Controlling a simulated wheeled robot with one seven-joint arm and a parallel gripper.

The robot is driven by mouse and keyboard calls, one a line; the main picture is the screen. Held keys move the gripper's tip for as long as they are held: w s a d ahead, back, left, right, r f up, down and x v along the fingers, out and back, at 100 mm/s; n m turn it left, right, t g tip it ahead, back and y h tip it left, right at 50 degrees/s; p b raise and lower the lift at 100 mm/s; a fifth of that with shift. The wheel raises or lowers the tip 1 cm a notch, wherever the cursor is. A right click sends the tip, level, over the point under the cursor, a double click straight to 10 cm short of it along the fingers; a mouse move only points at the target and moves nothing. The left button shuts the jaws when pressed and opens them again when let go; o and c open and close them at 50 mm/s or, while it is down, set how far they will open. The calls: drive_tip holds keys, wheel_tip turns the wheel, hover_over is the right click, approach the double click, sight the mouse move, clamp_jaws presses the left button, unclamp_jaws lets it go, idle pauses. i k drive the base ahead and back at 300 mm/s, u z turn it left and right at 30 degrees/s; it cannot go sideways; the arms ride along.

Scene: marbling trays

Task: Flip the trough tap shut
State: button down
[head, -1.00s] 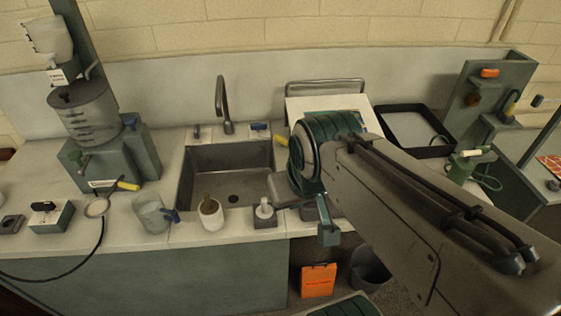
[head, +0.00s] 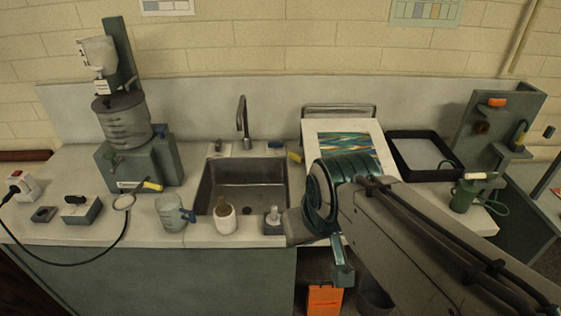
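The grey trough (head: 247,199) is a metal basin sunk in the pale counter. A dark curved spout (head: 242,117) rises behind it. A small dark fitting with a blue lever (head: 275,146) stands at its back right, and another small dark fitting (head: 218,146) stands at its back left. A yellow-ended handle (head: 295,157) shows near the back right corner. I cannot tell which of these is the tap's lever, or whether it is open or shut. My arm reaches in from the lower right, its joint right of the trough. My gripper's fingers cannot be made out.
A beaker (head: 172,213), a white pot (head: 225,218) and a small dispenser (head: 272,220) stand along the trough's front edge. A marbled sheet on a white board (head: 311,137) and a black tray (head: 390,146) lie to the right. A tank stand (head: 157,164) is at left.

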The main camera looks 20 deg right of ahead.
sight(296, 157)
drive_tip(key=u, duration=0.5)
drive_tip(key=i, duration=0.55)
drive_tip(key=z, duration=0.95)
drive_tip(key=i, duration=0.5)
